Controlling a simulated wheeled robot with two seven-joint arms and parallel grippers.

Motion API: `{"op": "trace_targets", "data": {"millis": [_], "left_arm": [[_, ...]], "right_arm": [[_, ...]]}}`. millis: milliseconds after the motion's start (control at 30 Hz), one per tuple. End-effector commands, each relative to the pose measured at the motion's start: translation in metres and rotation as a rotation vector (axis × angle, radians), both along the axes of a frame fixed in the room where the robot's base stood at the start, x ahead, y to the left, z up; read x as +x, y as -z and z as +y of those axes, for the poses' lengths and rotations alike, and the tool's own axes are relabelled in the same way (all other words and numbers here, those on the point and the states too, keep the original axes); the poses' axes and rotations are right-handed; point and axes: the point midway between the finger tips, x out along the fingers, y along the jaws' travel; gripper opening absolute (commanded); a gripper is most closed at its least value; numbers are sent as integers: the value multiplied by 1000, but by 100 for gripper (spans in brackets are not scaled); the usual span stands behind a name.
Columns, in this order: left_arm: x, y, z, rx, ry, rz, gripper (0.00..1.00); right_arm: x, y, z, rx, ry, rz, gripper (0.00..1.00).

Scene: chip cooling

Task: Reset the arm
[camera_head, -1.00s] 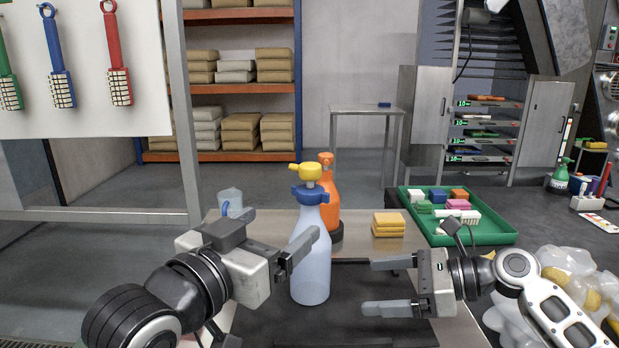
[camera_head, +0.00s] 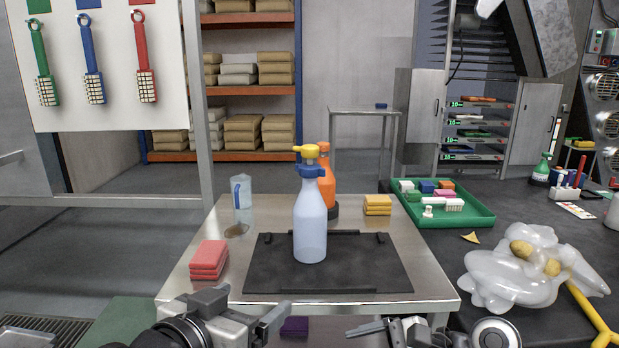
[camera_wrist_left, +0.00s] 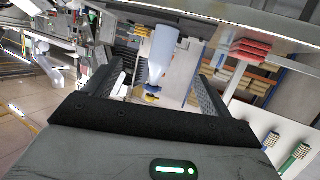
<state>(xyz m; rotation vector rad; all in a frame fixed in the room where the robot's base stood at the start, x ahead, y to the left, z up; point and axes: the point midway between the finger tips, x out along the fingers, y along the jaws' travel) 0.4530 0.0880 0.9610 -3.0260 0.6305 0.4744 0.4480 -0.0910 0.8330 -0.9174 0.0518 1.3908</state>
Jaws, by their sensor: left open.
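My left gripper (camera_head: 248,312) is at the bottom of the head view, in front of the steel table's near edge. It is open and empty; its two spread fingers also show in the left wrist view (camera_wrist_left: 165,82). My right gripper (camera_head: 378,328) is at the bottom edge, right of the left one, partly cut off, so its opening is unclear. A pale blue spray bottle (camera_head: 311,228) with a yellow head stands upright on a black mat (camera_head: 370,272), apart from both grippers. The bottle also shows beyond the left fingers in the wrist view (camera_wrist_left: 161,52).
The steel table (camera_head: 215,262) holds red sponges (camera_head: 209,259), yellow sponges (camera_head: 377,204), an orange bottle (camera_head: 327,182) and a clear cup (camera_head: 241,192). A green tray (camera_head: 470,218) and a clear bag (camera_head: 510,280) lie on the dark counter at right.

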Motion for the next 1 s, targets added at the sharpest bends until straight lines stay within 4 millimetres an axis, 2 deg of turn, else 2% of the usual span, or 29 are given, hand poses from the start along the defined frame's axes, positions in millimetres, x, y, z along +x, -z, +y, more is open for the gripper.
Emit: {"op": "trace_targets", "data": {"millis": [33,167,300,400,600,800,1000], "left_arm": [[-7,20,7,18,-17,55,84],[-33,72,28,74,-64,216,84],[-81,134,56,155,-121,436,84],[-113,165,73,205,-150,563,84],[-171,203,98,283,-188,762,84],[-219,225,117,346,-213,910,84],[-189,232,97,276,-180,743,84]], "right_arm": [[-15,15,4,-56,-51,-65,90],[-54,50,3,-259,-213,-291,90],[-102,82,-14,-553,-442,-540,90],[-128,93,-34,-733,-588,-639,90],[-174,99,-75,-1002,-849,-700,90],[-214,94,-114,-1187,-1087,-670,90],[-184,103,-94,-1215,-988,-848,90]]}}
